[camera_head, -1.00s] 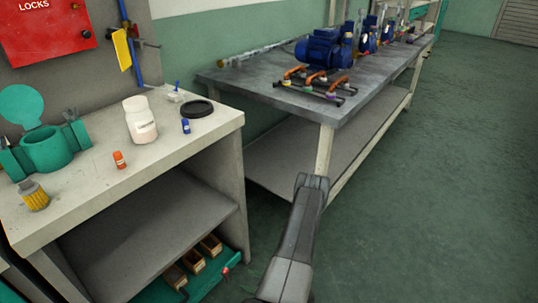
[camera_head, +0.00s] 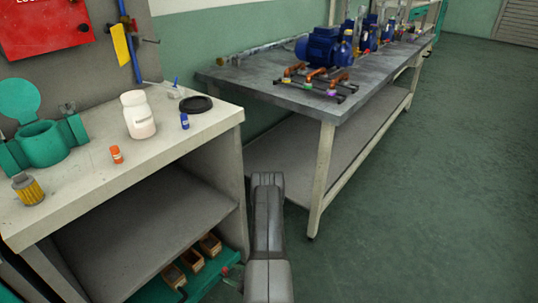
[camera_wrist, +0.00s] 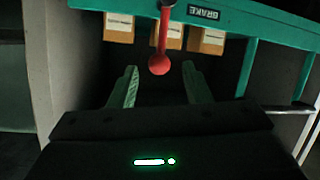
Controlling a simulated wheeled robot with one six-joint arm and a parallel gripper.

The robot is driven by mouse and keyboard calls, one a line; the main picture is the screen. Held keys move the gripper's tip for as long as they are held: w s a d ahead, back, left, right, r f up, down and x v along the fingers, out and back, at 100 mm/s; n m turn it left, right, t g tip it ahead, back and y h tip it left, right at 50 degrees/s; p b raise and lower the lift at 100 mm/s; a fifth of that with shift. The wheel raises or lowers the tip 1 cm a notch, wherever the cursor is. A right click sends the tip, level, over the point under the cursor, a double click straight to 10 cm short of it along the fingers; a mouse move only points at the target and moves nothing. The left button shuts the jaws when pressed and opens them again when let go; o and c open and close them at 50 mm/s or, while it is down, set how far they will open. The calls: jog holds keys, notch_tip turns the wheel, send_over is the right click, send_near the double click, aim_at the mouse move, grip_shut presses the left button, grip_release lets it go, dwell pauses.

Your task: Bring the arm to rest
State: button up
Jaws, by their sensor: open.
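My gripper (camera_wrist: 158,88) shows in the wrist view with its two fingers apart and nothing between them. A red ball-ended lever (camera_wrist: 159,64) of the teal cart or frame appears just beyond the fingertips; I cannot tell the exact gap. In the head view my arm (camera_head: 268,230) shows at the bottom middle, in front of the gap between the two benches, and its gripper is out of sight.
A pale bench (camera_head: 85,180) at left carries a white jar (camera_head: 138,115), small bottles and a teal holder (camera_head: 42,142). Small boxes (camera_head: 192,260) sit low beneath it. A grey table (camera_head: 275,88) holds blue pumps (camera_head: 320,48). Floor at right is clear.

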aim_at(227, 269)
jog(key=b+x, duration=0.1)
jog(key=x, duration=0.3)
jog(key=shift+w+a+f, duration=0.1)
jog(key=shift+a+f, duration=0.05)
jog(key=shift+a, duration=0.15)
jog(key=shift+w, duration=0.2)
jog(key=shift+w+d+m+g+y+b, duration=0.25)
jog(key=shift+w+m+g+y+b, duration=0.1)
jog(key=shift+m, duration=0.25)
